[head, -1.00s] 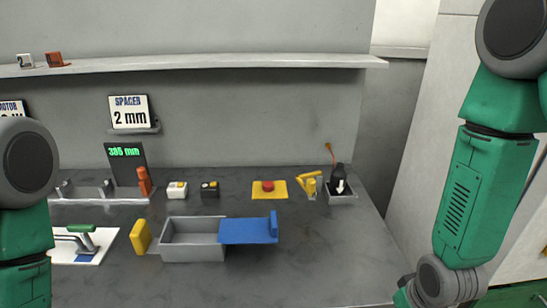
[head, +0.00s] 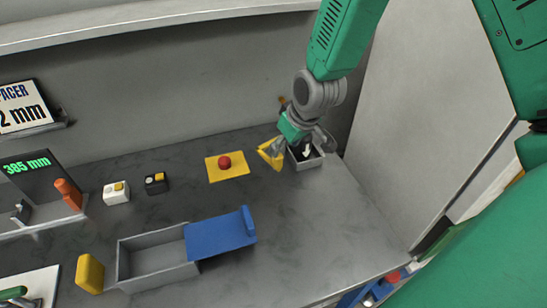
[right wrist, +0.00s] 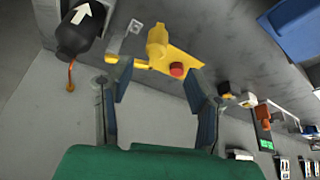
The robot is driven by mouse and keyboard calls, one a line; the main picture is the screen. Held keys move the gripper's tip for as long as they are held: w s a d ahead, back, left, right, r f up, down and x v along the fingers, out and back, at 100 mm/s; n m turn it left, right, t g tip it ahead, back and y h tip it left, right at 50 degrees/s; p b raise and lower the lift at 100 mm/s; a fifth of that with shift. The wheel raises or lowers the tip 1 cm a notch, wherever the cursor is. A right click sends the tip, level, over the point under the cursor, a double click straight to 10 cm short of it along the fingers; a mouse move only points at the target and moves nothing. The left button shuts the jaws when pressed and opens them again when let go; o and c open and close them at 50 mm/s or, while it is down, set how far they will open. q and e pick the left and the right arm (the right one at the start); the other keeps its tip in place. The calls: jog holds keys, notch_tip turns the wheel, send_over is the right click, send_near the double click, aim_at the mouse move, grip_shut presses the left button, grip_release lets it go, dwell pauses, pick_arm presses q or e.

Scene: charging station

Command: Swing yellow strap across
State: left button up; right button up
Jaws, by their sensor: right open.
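The yellow strap (head: 270,152) stands at the back right of the bench, beside a small grey tray (head: 308,164). My right gripper (head: 304,142) is over the tray, just right of the strap, and partly hides the tray's dark contents. In the right wrist view the gripper (right wrist: 158,80) has its two fingers wide apart with nothing between them. There the strap (right wrist: 157,38) lies beyond the fingertips, next to a grey bracket (right wrist: 115,42). Contact with the strap cannot be told. My left gripper is out of view.
A red button on a yellow plate (head: 239,174) is left of the strap. A black bottle (right wrist: 78,36) with a white arrow sits in the tray. A grey box with a blue lid (head: 220,234) stands nearer. The front right bench is clear.

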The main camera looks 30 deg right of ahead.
aim_at(281, 156)
jog(key=x, duration=0.5)
jog(key=d+x, duration=0.1)
jog(key=x, duration=0.1)
jog(key=shift+f, duration=0.25)
jog(key=shift+w+a+f, duration=0.2)
jog(key=shift+w+f, duration=0.1)
jog(key=shift+f, duration=0.3)
jog(key=shift+w+a+f, duration=0.15)
jog(key=shift+a+f, duration=0.05)
jog(key=shift+a, duration=0.05)
jog(key=shift+d, duration=0.1)
grip_shut()
jog(key=shift+d, duration=0.1)
